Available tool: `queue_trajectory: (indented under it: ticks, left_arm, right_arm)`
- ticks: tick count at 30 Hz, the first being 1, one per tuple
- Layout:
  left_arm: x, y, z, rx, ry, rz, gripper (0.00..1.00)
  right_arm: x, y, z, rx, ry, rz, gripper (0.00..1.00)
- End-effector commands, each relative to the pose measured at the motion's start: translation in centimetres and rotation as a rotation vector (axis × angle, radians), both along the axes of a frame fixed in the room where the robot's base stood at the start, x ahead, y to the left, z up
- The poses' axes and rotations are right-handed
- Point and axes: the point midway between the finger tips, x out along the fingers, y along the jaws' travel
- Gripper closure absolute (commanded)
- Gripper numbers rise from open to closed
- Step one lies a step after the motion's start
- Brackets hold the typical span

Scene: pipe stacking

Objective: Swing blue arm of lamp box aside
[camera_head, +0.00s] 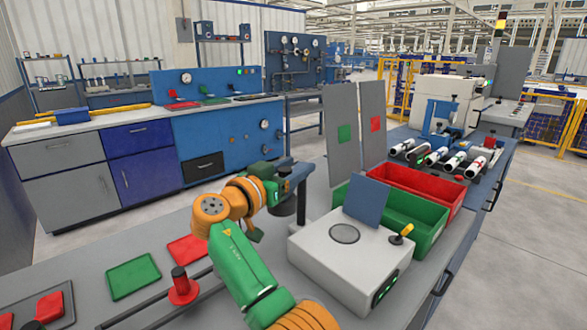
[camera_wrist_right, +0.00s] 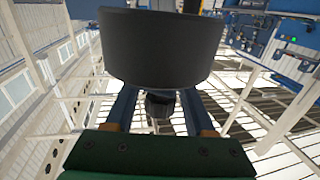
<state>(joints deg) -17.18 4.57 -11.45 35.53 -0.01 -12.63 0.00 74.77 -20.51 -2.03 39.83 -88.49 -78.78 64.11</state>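The white lamp box (camera_head: 335,272) stands on the bench, with a round grey disc and a yellow-knobbed lever on top. Its dark blue arm (camera_head: 301,178) rises from a post at the box's far left corner. A black cylinder (camera_head: 284,205) hangs under it; a large black drum (camera_wrist_right: 165,48) fills the top of the right wrist view. My right gripper (camera_head: 279,170) is close to the arm's left end. In the wrist view its two blue fingers (camera_wrist_right: 155,105) stand apart, with their tips hidden behind the drum; contact cannot be told. My left gripper does not show.
A tilted blue plate (camera_head: 367,200) stands at the box's far edge. Green (camera_head: 428,238) and red (camera_head: 440,184) bins sit behind it. Two upright grey panels (camera_head: 341,130) stand beyond the arm.

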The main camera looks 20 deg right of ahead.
Motion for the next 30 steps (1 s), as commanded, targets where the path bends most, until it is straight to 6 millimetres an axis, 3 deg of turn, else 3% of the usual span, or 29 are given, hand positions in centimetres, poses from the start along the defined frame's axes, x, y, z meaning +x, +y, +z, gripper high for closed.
queue_trajectory:
  ticks: [10,21,30]
  left_arm:
    - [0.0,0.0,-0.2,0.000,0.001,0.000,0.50]
    - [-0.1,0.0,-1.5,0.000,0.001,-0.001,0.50]
    - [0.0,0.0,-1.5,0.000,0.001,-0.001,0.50]
  right_arm:
    - [-0.1,0.3,-0.3,0.002,0.002,0.000,0.37]
    - [-3.4,5.6,-0.1,0.001,-0.001,0.000,0.37]
    - [-3.7,6.0,-0.2,0.002,0.002,-0.001,0.39]
